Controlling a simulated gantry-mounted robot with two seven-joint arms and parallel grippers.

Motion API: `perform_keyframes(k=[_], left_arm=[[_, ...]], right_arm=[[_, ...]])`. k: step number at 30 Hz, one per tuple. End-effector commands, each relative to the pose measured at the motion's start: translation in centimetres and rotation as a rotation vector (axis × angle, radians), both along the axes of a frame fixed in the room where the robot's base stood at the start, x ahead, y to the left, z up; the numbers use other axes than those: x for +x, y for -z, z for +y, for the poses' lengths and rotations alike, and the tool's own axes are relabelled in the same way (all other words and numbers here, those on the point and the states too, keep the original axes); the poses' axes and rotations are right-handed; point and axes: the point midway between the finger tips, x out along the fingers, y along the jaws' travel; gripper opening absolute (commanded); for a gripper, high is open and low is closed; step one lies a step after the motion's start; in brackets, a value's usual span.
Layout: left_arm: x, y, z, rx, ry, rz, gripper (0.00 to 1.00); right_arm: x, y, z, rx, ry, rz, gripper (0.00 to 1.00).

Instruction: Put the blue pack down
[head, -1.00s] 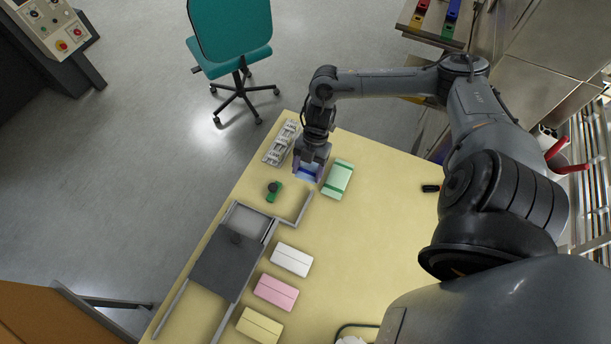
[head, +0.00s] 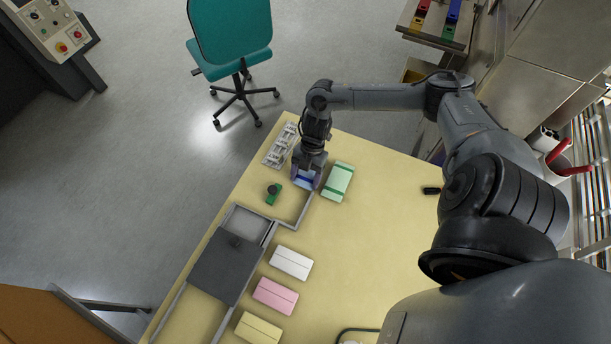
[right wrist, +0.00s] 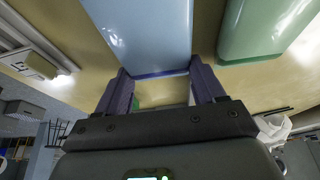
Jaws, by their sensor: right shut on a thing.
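The blue pack (head: 304,184) is held at the fingertips of my right gripper (head: 307,175) in the head view, mostly covered by the gripper. It is over the far part of the yellow table (head: 365,235), just left of the green pack (head: 338,182). In the right wrist view, the blue pack (right wrist: 145,35) lies between the two dark fingertips (right wrist: 160,72), and the green pack (right wrist: 262,28) is beside it with a gap. I cannot tell whether the blue pack touches the table. My left gripper is not in view.
White (head: 291,262), pink (head: 275,295) and yellow (head: 259,328) packs lie in a row nearer me. A grey angled rail (head: 300,215) and a dark machine plate (head: 228,263) are at left. A small green object with a dark knob (head: 273,192) stands left of the gripper.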

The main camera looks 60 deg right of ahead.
Motion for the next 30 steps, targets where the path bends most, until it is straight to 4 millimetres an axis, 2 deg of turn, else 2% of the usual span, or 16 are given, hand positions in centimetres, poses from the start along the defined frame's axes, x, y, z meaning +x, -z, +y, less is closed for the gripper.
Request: perform_keyframes(k=[1, 6, 14, 19, 23, 30], left_arm=[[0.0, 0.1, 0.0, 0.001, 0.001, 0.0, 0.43], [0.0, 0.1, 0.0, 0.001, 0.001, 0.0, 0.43], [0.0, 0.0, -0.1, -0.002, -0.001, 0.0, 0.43], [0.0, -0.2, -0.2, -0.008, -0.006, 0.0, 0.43], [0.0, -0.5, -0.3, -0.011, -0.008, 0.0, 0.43], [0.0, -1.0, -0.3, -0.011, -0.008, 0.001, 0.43]], right_arm=[[0.0, 0.2, 0.0, 0.0, 0.0, 0.0, 0.7], [0.0, 0.1, 0.0, 0.0, 0.0, 0.0, 0.94], [0.0, 0.1, 0.0, 0.0, 0.0, 0.0, 0.94], [0.0, -0.8, -0.3, -0.002, 0.0, -0.001, 0.94], [0.0, -2.4, -1.0, -0.003, -0.001, -0.001, 0.94], [0.1, -6.5, -2.7, -0.004, -0.001, 0.0, 0.94]])
